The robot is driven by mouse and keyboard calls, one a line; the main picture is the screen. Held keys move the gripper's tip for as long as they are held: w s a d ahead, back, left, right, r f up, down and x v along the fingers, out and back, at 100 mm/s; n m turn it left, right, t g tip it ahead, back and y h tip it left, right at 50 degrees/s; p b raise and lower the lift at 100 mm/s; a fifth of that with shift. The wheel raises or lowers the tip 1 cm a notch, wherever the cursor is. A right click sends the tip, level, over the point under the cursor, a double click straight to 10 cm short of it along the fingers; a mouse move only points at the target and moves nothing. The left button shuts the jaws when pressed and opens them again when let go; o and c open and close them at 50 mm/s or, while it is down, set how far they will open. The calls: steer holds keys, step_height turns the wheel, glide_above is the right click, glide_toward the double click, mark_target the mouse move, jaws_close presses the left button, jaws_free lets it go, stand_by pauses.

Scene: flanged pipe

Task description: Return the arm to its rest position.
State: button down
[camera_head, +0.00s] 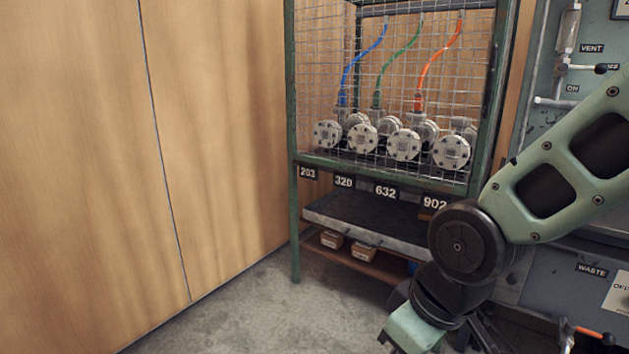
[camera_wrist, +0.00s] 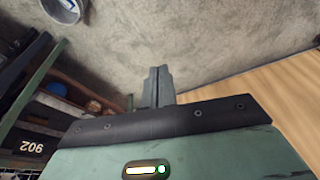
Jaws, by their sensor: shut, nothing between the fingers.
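My green arm reaches in from the right in the head view, bent at a dark round joint, with its wrist low in front of the rack. My gripper's fingers show in the wrist view (camera_wrist: 158,86), shut together with nothing between them. They point over bare concrete floor. In the head view the fingertips are not clearly seen; only the green wrist housing shows at the bottom edge.
A green-framed rack (camera_head: 296,230) stands behind my arm, with wire mesh over several flanged pipes (camera_head: 362,138) and coloured hoses. A dark shelf (camera_head: 365,222) juts below. A valve panel (camera_head: 545,125) is at right. Wooden wall (camera_head: 80,150) and open floor (camera_head: 240,315) lie left.

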steer(key=s+d+r+g+h+p, duration=0.1)
steer(key=s+d+r+g+h, duration=0.15)
steer(key=s, duration=0.85)
step_height(320, 180, up, 38)
steer(key=p, duration=3.8)
steer(key=shift+w+d+r+m+y, duration=0.15)
steer(key=shift+w+m+y, duration=0.15)
steer(key=shift+w+y, duration=0.15)
steer(key=shift+t, duration=0.25)
